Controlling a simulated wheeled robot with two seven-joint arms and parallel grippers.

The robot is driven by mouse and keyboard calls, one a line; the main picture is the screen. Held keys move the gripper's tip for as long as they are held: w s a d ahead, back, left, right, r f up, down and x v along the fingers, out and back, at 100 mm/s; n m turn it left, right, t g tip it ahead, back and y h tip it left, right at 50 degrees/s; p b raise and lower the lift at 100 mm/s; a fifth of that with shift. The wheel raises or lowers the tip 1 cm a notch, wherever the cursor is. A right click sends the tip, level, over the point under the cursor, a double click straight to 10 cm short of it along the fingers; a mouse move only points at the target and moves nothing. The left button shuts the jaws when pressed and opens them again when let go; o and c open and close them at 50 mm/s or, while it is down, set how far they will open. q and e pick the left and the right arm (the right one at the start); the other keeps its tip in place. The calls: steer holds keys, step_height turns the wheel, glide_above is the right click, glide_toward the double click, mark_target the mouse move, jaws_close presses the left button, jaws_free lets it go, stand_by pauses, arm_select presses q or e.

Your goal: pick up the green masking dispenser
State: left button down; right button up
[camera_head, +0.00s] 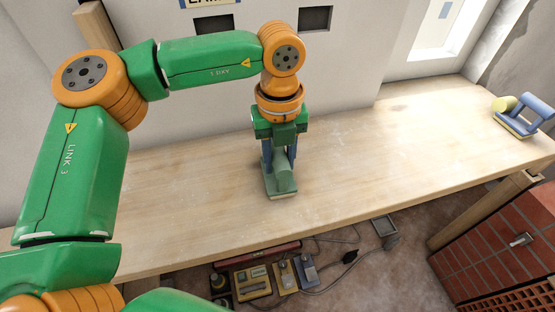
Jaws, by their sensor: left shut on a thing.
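The green masking dispenser (284,183) is at the middle of the wooden bench (390,160) in the head view. My left gripper (280,158) comes down on it from above, and its blue fingers are shut on the dispenser's upper part. The fingers and gripper body hide some of its top. Its base is at or very near the bench top; I cannot tell whether it touches. My right gripper is not in view.
A blue and yellow dispenser-like object (522,118) sits at the bench's far right end. A red brick block (510,235) stands at the lower right. Tools and a cable (285,275) lie below the front edge. The bench around the dispenser is clear.

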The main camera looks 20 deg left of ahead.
arm_select(q)
steer(key=shift+r+b, duration=0.45)
steer(key=shift+r, duration=0.05)
steer(key=shift+r+b, duration=0.45)
steer(key=shift+r, duration=0.45)
steer(key=s+r, duration=0.1)
steer(key=s+d+r, duration=0.1)
steer(key=r, duration=0.1)
steer(key=s+d+r+b, duration=0.1)
steer(key=shift+r, duration=0.15)
steer(key=s+d+r+b, duration=0.2)
steer(key=s+d+r, duration=0.4)
steer(key=s, duration=0.2)
steer(key=shift+s, duration=0.35)
steer(key=c, duration=1.1)
jaws_free()
jaws_close()
